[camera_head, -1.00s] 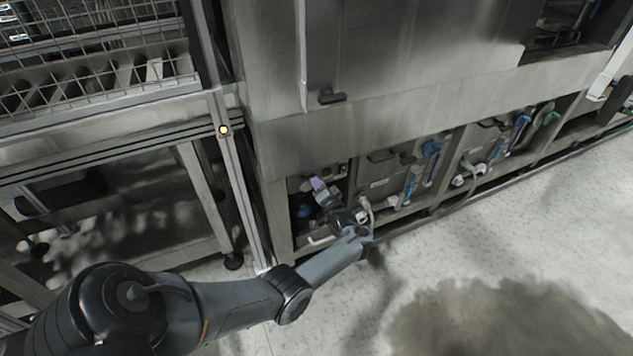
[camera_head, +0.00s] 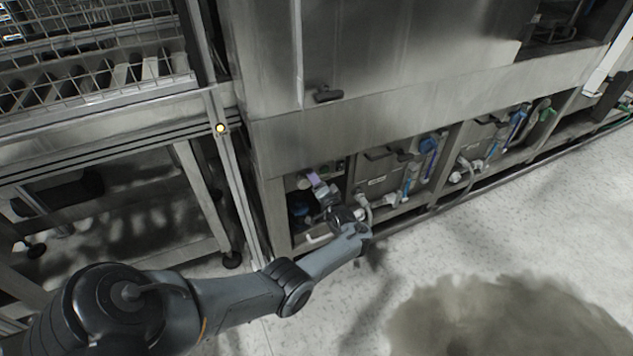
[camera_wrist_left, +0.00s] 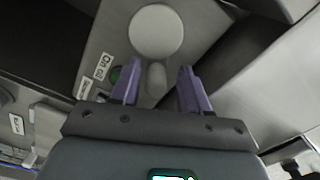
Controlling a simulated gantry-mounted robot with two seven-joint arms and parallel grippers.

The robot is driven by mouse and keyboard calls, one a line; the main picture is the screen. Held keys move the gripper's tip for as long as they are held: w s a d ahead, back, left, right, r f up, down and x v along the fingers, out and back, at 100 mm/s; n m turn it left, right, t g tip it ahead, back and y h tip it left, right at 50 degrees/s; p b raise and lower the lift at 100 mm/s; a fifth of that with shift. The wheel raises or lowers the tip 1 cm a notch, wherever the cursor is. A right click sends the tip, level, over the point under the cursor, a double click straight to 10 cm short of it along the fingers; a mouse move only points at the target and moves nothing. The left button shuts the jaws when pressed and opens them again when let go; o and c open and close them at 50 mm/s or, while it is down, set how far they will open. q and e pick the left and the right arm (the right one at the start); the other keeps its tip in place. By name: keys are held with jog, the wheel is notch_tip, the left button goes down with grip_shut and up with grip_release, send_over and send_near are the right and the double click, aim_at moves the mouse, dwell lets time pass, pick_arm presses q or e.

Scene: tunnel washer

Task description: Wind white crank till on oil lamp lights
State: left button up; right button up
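The white crank shows in the left wrist view (camera_wrist_left: 156,32) as a round pale disc with a short knob below it. My left gripper (camera_wrist_left: 161,88) has two purple fingers, apart, with the knob between them and a visible gap on each side. In the head view my left gripper (camera_head: 316,180) is small, reaching into the low left bay of the machine. A label reading "On oil" (camera_wrist_left: 103,66) is beside a small dark green lamp (camera_wrist_left: 115,75), partly hidden by a finger. I see no clear glow on it. My right gripper is not in view.
The bay's metal frame (camera_head: 277,215) stands close to the left of my arm. Further right, low bays hold pipes and blue handles (camera_head: 428,146). A wire-mesh conveyor (camera_head: 95,95) is at the left. The floor at right is clear, with a dark stain (camera_head: 490,318).

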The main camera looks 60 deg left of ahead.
pick_arm(q)
jog(key=shift+f, duration=0.1)
jog(key=shift+d, duration=0.3)
jog(key=d+p, duration=0.3)
jog(key=d, duration=0.7)
jog(key=shift+s, duration=0.45)
